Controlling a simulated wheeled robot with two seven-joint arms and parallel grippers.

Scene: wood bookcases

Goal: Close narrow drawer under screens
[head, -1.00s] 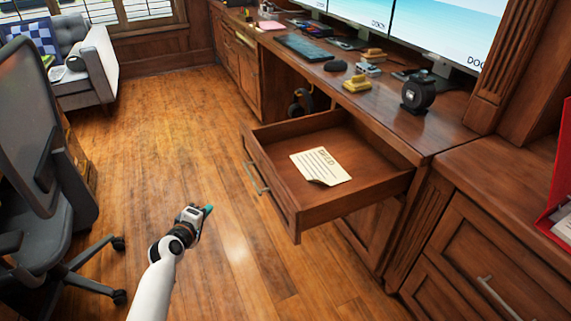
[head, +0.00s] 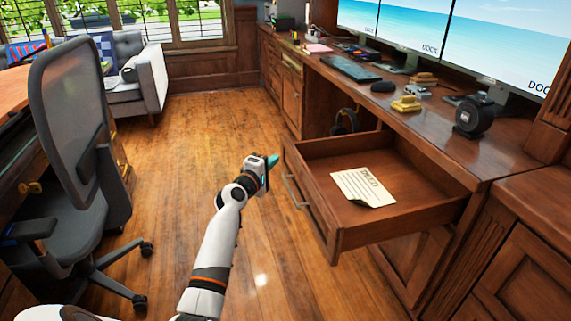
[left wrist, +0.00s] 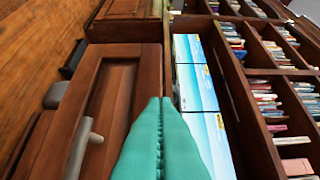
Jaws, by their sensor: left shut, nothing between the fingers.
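The narrow wooden drawer (head: 311,217) under the screens is pulled out from the desk, with a paper sheet (head: 363,187) lying inside. Its front has a metal bar handle (head: 294,190). My left gripper (head: 272,161) is shut and empty, just left of the drawer front's far end in the head view. No clear contact shows. In the left wrist view, its teal fingers (left wrist: 161,135) are together, with a wooden panel (left wrist: 110,100) and a grey handle (left wrist: 80,148) beyond them. My right gripper is not in view.
The screens (head: 480,40) stand on the wooden desk (head: 440,135), with a black tape dispenser (head: 474,115) and a keyboard (head: 350,69). An office chair (head: 75,150) stands at the left. The floor (head: 190,150) between chair and drawer is clear.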

